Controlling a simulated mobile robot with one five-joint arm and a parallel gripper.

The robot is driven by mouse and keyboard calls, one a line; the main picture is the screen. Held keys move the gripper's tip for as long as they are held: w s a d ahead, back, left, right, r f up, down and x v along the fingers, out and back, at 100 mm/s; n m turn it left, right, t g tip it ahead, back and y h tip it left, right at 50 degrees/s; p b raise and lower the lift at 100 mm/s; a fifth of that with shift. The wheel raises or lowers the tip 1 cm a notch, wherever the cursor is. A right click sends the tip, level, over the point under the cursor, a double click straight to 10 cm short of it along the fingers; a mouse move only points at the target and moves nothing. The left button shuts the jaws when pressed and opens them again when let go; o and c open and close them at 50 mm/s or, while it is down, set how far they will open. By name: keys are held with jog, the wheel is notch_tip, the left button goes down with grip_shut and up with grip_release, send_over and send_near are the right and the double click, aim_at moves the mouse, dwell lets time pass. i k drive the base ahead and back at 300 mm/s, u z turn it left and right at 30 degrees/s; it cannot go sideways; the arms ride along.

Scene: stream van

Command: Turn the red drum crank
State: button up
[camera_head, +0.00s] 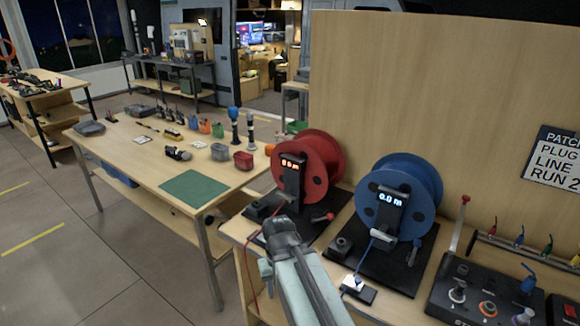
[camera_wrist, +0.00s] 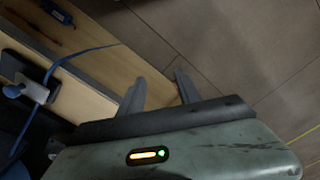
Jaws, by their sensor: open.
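The red drum (camera_head: 322,150) stands upright on a black base at the left end of the bench, with a lit display on its post.
A blue drum (camera_head: 408,185) stands close on the right, with a blue cable running to a white plug (camera_head: 353,283). A control panel (camera_head: 485,298) is farther right. A wooden panel (camera_head: 440,100) rises behind. A worktable with a green mat (camera_head: 194,188) is left.

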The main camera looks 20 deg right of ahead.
aim_at(285, 195)
jog(key=u, duration=0.7)
jog(key=i, duration=0.65)
jog(key=u, duration=0.1)
